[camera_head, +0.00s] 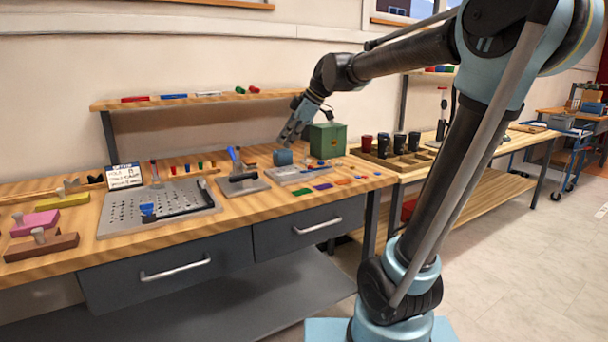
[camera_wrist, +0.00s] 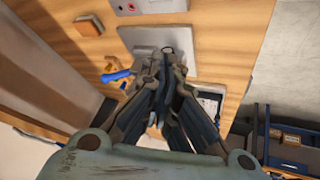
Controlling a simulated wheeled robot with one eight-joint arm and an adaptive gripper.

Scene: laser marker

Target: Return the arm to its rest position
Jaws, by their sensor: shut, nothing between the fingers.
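My gripper (camera_head: 290,132) is above the back of the wooden workbench (camera_head: 105,243), just left of a green box (camera_head: 327,141). It points down and to the left, with my arm stretched out over the bench. In the wrist view my gripper (camera_wrist: 168,58) has its fingers together, with nothing between them. In that view a grey plate (camera_wrist: 143,38) lies beyond the fingertips, and a blue object (camera_wrist: 117,75) lies to their left. The exact gap between the fingertips and the bench cannot be told.
A blue cylinder (camera_head: 283,157) on a grey fixture (camera_head: 297,175) is below the gripper. A perforated plate (camera_head: 120,213) is further left. A shelf (camera_head: 215,100) with markers runs behind. Open floor (camera_head: 520,270) is at right.

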